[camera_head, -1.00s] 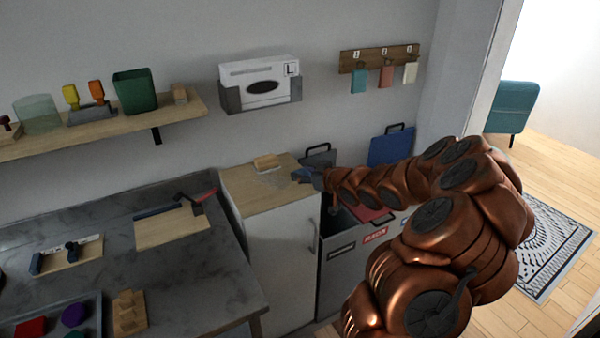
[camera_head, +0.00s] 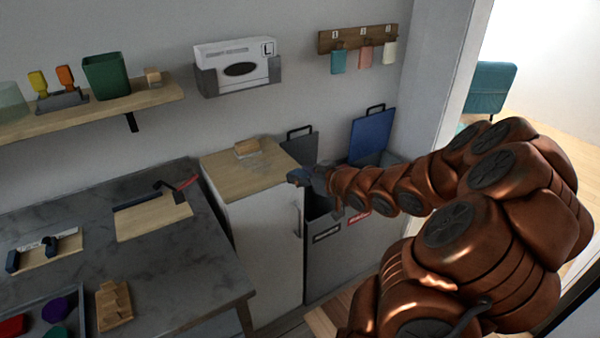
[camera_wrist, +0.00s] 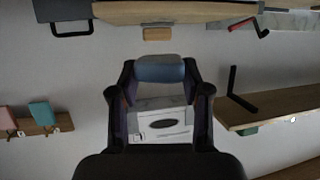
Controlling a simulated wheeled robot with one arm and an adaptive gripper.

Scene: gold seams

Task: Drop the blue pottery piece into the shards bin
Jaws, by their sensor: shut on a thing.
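My gripper (camera_head: 308,178) is shut on the blue pottery piece (camera_wrist: 160,70), which sits between the two fingertips in the wrist view. In the head view the gripper is beside the right edge of the wooden-topped cabinet, near the open bins, and the piece is hard to make out. A grey bin (camera_head: 322,258) with a raised dark lid (camera_head: 301,147) stands right of the cabinet. Beside it is another bin with a raised blue lid (camera_head: 372,136). Their labels are too small to read, and my arm hides part of the openings.
The cabinet (camera_head: 228,175) carries a small wooden block (camera_head: 247,148). A dark worktop (camera_head: 190,250) with boards and tools lies left. A wall shelf (camera_head: 100,112), a paper holder (camera_head: 237,68) and a hook rack (camera_head: 355,38) are behind. Floor shows at right.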

